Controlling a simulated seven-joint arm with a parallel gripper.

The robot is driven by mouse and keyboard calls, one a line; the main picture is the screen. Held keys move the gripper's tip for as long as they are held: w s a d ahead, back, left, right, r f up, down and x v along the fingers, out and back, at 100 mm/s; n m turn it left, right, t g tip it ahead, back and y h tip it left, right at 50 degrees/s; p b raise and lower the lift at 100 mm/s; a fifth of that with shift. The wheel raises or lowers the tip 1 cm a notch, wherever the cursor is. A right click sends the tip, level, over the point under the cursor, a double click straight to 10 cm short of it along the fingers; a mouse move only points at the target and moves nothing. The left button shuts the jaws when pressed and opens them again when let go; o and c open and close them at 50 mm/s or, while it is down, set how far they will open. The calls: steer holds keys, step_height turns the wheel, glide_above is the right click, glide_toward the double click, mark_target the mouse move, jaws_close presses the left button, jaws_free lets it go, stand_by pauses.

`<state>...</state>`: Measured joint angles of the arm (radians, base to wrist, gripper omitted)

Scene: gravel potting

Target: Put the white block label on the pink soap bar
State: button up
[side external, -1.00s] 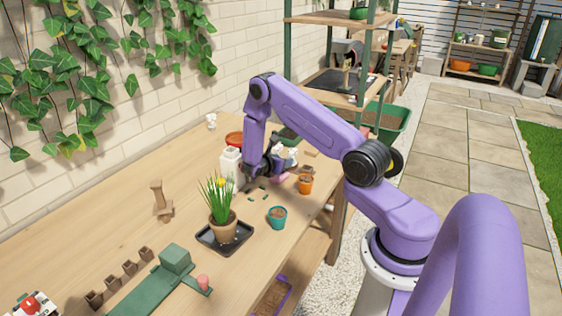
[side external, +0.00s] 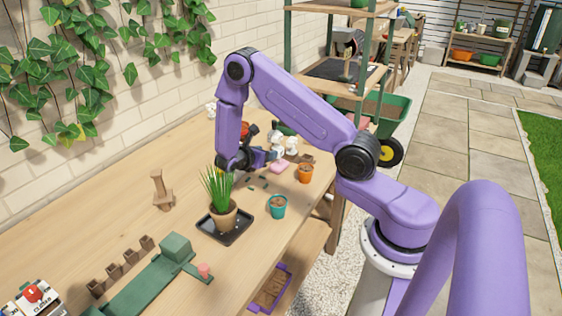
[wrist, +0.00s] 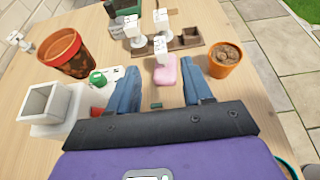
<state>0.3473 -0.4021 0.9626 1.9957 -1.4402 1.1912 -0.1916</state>
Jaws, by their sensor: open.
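The pink soap bar (wrist: 166,72) lies on the table ahead of my gripper in the wrist view, and it also shows in the side view (side external: 280,167). A small white block with dark marks (wrist: 162,48) stands at its far end. I cannot tell whether it rests on the soap or just behind it. Two similar white marked pieces (wrist: 131,29) (wrist: 161,20) stand farther back. My gripper (wrist: 162,92) is open, with its blue fingers apart and nothing between them. It points at the soap from a short distance, and it shows in the side view (side external: 266,156).
An orange pot (wrist: 225,62) stands right of the soap, and a reddish pot (wrist: 62,52) and a white square container (wrist: 44,103) stand left. A brown tray (wrist: 190,38) lies behind. A potted plant (side external: 222,213) and a teal pot (side external: 278,207) are nearer the side camera.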

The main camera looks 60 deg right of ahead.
steer(key=s+a+r+m+t+y, duration=0.1)
steer(key=s+a+r+m+y, duration=0.25)
steer(key=s+a+r, duration=0.55)
steer(key=s+a+r+m+y, duration=0.2)
steer(key=s+a+y, duration=0.4)
steer(key=a, duration=0.6)
steer(key=s+a+r+y, duration=0.1)
steer(key=s+a+y, duration=0.1)
steer(key=s, duration=0.5)
steer(key=s+a+r+y, duration=0.2)
steer(key=s+a, duration=0.1)
steer(key=s, duration=0.4)
steer(key=shift+a+r+g, duration=0.15)
steer(key=shift+g, duration=0.25)
